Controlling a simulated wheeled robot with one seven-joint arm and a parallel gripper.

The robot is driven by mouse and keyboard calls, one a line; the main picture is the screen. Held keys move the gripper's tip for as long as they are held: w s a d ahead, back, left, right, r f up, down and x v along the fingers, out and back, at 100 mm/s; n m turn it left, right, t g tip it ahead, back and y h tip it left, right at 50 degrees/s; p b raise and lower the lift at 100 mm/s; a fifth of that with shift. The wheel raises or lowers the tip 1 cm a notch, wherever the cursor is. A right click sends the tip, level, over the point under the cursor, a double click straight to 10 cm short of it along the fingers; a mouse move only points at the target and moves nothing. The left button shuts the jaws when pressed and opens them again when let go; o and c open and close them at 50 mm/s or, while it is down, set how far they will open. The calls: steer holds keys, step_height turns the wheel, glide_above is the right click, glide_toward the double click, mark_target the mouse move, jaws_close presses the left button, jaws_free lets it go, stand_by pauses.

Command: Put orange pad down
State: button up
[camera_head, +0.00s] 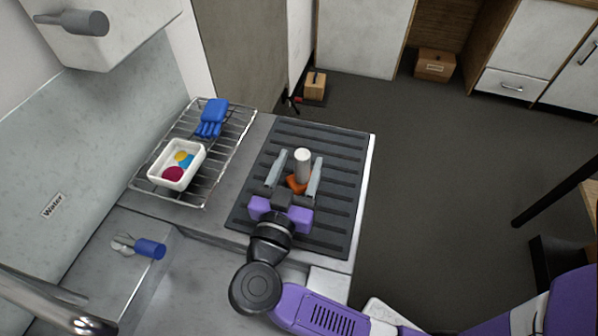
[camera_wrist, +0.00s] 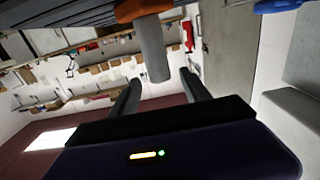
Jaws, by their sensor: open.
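The orange pad (camera_head: 297,184) is on the black ribbed mat (camera_head: 343,150), partly hidden by my gripper. A pale grey cylindrical handle (camera_head: 302,158) stands up from it. In the wrist view the orange pad (camera_wrist: 140,9) shows at the top edge against the dark ribbed surface, with the grey handle (camera_wrist: 153,50) extending from it. My gripper (camera_head: 300,162) is open over the mat, with one finger on each side of the handle. In the wrist view a gap shows between both fingers (camera_wrist: 160,78) and the handle.
A wire rack (camera_head: 222,143) left of the mat holds a white tray (camera_head: 157,181) with coloured pieces and a blue glove-like item (camera_head: 212,117). A blue-handled tool (camera_head: 150,248) lies in the sink area, near a faucet (camera_head: 40,300). The mat's far part is clear.

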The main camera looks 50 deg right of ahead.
mark_target(305, 150)
steer(key=x, duration=0.6)
steer(key=shift+f+p, duration=0.1)
steer(key=shift+p, duration=0.25)
steer(key=shift+a, duration=0.1)
steer(key=shift+c, duration=0.2)
jaws_close()
